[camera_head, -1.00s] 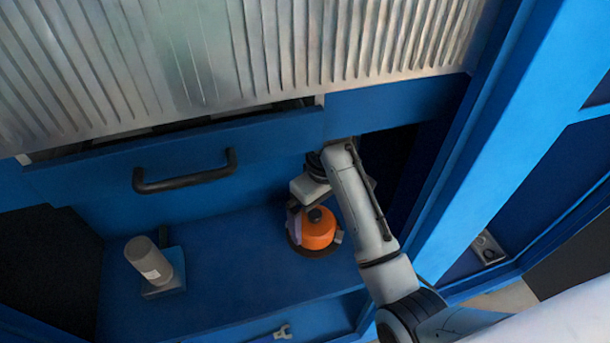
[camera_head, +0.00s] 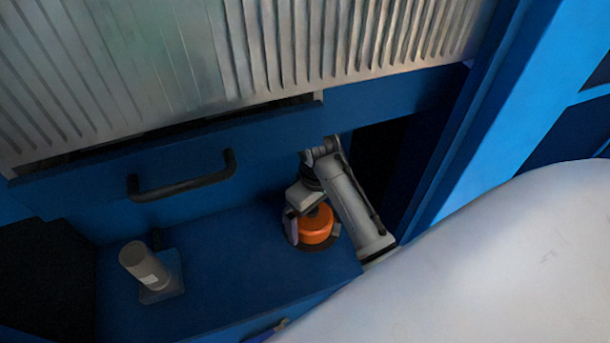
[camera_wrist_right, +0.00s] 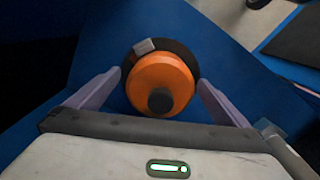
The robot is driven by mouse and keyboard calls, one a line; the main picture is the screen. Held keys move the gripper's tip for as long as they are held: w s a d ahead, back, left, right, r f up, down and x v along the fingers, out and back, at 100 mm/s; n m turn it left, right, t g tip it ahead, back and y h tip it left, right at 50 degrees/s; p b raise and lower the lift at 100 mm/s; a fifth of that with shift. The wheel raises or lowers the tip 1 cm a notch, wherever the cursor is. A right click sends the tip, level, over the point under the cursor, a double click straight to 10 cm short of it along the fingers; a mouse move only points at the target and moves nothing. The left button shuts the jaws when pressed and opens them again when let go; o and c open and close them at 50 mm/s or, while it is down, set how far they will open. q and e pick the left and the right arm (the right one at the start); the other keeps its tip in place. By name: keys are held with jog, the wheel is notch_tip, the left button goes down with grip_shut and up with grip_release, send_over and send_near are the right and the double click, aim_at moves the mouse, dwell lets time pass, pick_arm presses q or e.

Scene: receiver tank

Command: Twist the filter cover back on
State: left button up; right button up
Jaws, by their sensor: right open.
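The orange filter cover (camera_head: 317,226) has a dark knob on top and sits on a dark round base on the blue shelf. In the right wrist view the orange cover (camera_wrist_right: 160,80) lies between the fingers of my right gripper (camera_wrist_right: 160,92). The fingers are open, one on each side of the cover, with a small gap visible on each side. In the head view my right gripper (camera_head: 314,222) reaches down over the cover, and its wrist hides part of it. My left gripper is in neither view.
A grey cylinder (camera_head: 143,264) with a white label stands on a small blue base at the left of the shelf (camera_head: 225,265). A blue drawer front with a black handle (camera_head: 182,188) is behind. A large white surface fills the lower right.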

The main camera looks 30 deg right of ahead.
jog(key=shift+a+f, duration=0.1)
jog(key=shift+f, duration=0.25)
jog(key=c, duration=1.6)
jog(key=shift+o, duration=0.2)
jog(key=m, duration=0.3)
jog(key=shift+w+a+m, duration=0.1)
jog(key=shift+a+m, duration=0.15)
jog(key=shift+m, duration=0.05)
